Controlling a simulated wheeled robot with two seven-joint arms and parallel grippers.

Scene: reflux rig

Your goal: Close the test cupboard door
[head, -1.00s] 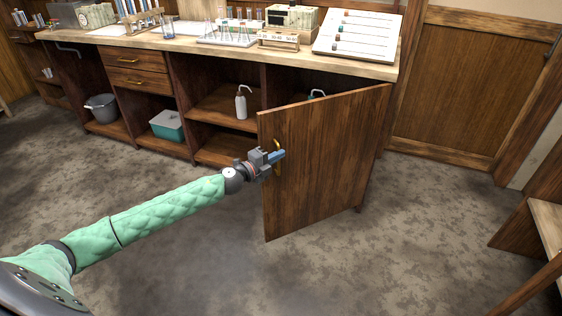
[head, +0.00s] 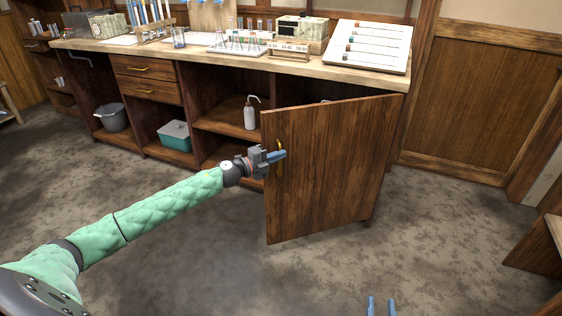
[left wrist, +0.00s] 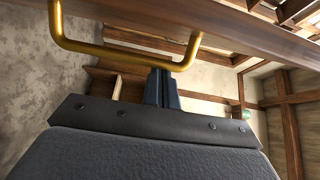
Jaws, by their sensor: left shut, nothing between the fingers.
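The test cupboard door (head: 330,165) is wooden and stands partly open at the right end of the bench, swung out over the floor. Its brass handle (head: 280,158) is near the free left edge; it also shows in the left wrist view (left wrist: 120,50). My left gripper (head: 275,156) is shut and empty at the handle, in front of the door's free edge. In the left wrist view its fingertips (left wrist: 160,88) lie close by the handle bar; contact is unclear.
The bench top (head: 300,66) carries glassware, racks and a sloped board (head: 367,45). A white wash bottle (head: 250,113) stands on an open shelf left of the door. A teal box (head: 174,135) and grey bucket (head: 112,117) sit further left. The floor before the door is clear.

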